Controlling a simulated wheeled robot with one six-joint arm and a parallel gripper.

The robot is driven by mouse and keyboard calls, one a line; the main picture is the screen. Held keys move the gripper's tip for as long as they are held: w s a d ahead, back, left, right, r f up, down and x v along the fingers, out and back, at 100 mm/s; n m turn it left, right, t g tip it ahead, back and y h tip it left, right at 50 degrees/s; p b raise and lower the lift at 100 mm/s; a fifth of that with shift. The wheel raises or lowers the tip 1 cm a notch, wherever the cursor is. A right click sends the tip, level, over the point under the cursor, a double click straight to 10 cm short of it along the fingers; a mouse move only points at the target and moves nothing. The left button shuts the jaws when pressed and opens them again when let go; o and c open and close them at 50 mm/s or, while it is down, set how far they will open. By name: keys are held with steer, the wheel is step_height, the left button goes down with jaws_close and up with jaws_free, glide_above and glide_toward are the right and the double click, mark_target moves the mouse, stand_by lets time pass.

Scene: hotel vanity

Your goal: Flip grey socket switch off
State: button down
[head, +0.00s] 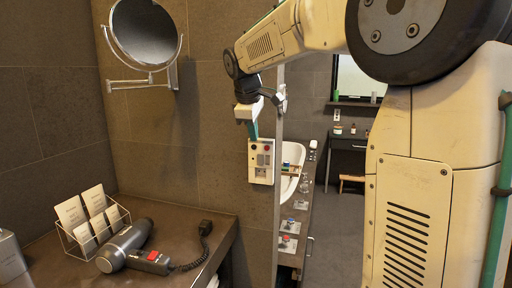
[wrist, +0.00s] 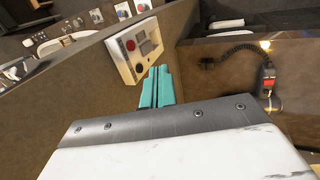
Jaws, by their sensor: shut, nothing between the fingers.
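A pale panel (head: 261,162) is mounted on the tiled wall near the mirror edge. It carries a red round button, a dark round button and a grey socket area (head: 264,160). The panel also shows in the wrist view (wrist: 135,50), tilted, with the grey part (wrist: 147,46) beside the buttons. My gripper (head: 253,132) has teal fingers and is at the panel's upper left in the head view. In the wrist view the fingers (wrist: 157,86) are shut, empty and just below the panel. Contact with it cannot be told. The switch's position is too small to read.
A hair dryer (head: 128,246) with a coiled cord and a wire rack of cards (head: 92,220) are on the counter (head: 185,222) at left. A round mirror (head: 146,34) on a metal arm sticks out from the wall above.

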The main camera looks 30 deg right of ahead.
steer(key=v, duration=0.4)
steer(key=shift+w+d+r, duration=0.1)
steer(key=shift+w+d, duration=0.15)
steer(key=shift+d, duration=0.05)
steer(key=s+a+f+m+y, duration=0.1)
steer(key=s+a+f, duration=0.3)
steer(key=s, duration=0.7)
steer(key=s+a+f+m+g+y, duration=0.1)
steer(key=s+a+f+m, duration=0.3)
steer(key=s+f, duration=0.4)
steer(key=s+a+f+m+y, duration=0.1)
steer(key=s+a+f+m, duration=0.2)
steer(key=s, duration=1.1)
step_height(320, 180, down, 3)
steer(key=shift+s+a+f, duration=0.15)
steer(key=shift+s+a, duration=0.25)
steer(key=shift+a, duration=0.75)
